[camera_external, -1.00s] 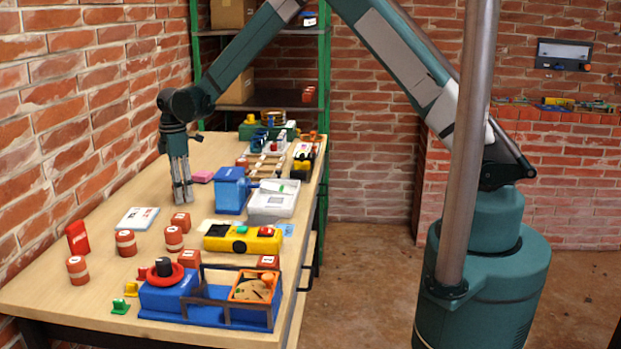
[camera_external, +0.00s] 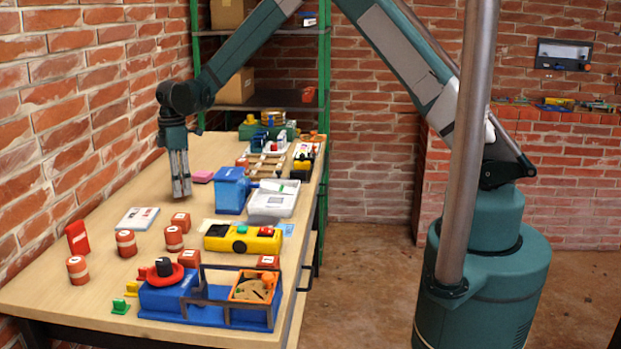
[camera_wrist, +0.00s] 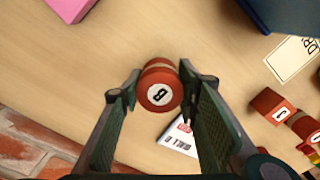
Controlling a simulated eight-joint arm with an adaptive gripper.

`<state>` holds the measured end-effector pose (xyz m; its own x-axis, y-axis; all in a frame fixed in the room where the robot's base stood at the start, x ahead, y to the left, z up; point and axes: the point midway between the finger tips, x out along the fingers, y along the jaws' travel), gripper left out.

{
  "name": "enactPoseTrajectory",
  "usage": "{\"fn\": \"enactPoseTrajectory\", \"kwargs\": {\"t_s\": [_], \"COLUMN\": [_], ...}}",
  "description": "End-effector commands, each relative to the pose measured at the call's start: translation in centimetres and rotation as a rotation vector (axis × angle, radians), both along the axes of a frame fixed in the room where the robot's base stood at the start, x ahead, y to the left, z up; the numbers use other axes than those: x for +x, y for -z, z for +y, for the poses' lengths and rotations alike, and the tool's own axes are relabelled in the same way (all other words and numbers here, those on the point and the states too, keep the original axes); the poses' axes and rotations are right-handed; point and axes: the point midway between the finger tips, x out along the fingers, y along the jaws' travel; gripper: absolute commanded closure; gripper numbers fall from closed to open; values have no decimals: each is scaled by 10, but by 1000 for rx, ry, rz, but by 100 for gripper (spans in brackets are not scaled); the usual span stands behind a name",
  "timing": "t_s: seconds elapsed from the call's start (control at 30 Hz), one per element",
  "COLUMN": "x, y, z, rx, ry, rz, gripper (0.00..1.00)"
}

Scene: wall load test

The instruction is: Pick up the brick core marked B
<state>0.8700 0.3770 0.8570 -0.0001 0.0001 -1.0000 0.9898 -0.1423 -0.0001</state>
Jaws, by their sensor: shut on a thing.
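The brick core marked B (camera_wrist: 158,90) is a red-brown cylinder with a pale band. In the wrist view its round end with a white disc and the letter B faces the camera. My gripper (camera_wrist: 155,93) is shut on it, one finger on each side. In the external view my gripper (camera_external: 181,194) points down over the far left part of the table.
Banded red cylinders (camera_external: 126,243) and a red cube (camera_external: 181,222) stand nearer the table's front. A booklet (camera_external: 137,218) lies close to the gripper. A blue box (camera_external: 232,190) is to its right, a pink block (camera_external: 203,176) behind. The brick wall (camera_external: 75,130) runs along the left.

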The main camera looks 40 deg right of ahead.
Motion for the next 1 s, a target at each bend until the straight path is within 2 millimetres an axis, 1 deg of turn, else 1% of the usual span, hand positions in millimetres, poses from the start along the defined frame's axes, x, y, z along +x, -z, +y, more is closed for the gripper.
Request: {"fn": "enactPoseTrajectory", "kwargs": {"t_s": [0.03,0.3,0.5,0.7,1.0], "x": [0,0,0,0,0], "y": [-8,-49,-71,-79,-79], "z": [0,0,0,0,0], "rx": [0,0,0,0,0], "ry": [0,0,0,0,0], "rz": [0,0,0,0,0], "gripper": [84,84,84,84,84]}}
